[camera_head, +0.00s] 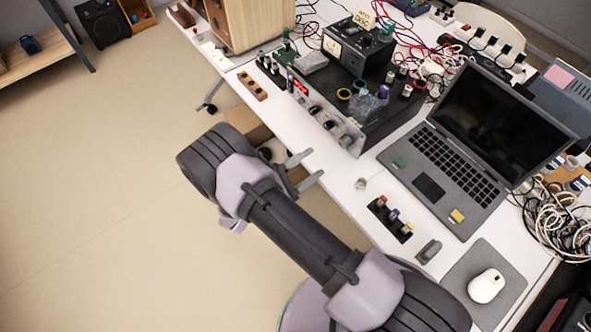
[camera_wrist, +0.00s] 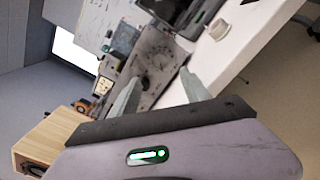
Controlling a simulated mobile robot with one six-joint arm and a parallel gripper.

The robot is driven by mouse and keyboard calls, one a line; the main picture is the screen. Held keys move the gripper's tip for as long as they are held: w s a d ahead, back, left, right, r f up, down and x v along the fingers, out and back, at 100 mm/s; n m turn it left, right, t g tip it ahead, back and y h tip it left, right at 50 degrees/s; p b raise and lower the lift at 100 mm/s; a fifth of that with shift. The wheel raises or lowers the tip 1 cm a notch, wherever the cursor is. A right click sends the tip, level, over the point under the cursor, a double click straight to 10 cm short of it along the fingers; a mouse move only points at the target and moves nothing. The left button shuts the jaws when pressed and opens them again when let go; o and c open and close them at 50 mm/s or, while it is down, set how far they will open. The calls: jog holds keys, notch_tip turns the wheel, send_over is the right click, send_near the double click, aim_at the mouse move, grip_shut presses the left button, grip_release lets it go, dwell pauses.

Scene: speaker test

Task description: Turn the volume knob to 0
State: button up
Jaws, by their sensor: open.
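A dark box with a light front panel (camera_head: 335,128) stands near the table's front edge. Its panel carries several small dark knobs (camera_head: 315,110) and a red display (camera_head: 301,87). I cannot tell which knob is the volume knob, and no setting is readable. My gripper (camera_head: 308,167) is open and empty, just off the table edge in front of the panel, and apart from it. In the wrist view my fingers (camera_wrist: 158,76) point toward a grey panel (camera_wrist: 160,50) with a round dial and a dark knob (camera_wrist: 145,83) between them. The fingers do not appear to touch the knob.
An open laptop (camera_head: 450,165) stands right of the box, with a mouse (camera_head: 486,286) on a pad. A small white cup (camera_head: 361,184) and coloured plugs (camera_head: 392,215) are near the front edge. A wooden speaker (camera_head: 250,22) stands behind left. Floor is clear at left.

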jog(key=v, duration=0.6)
jog(key=shift+s, duration=0.1)
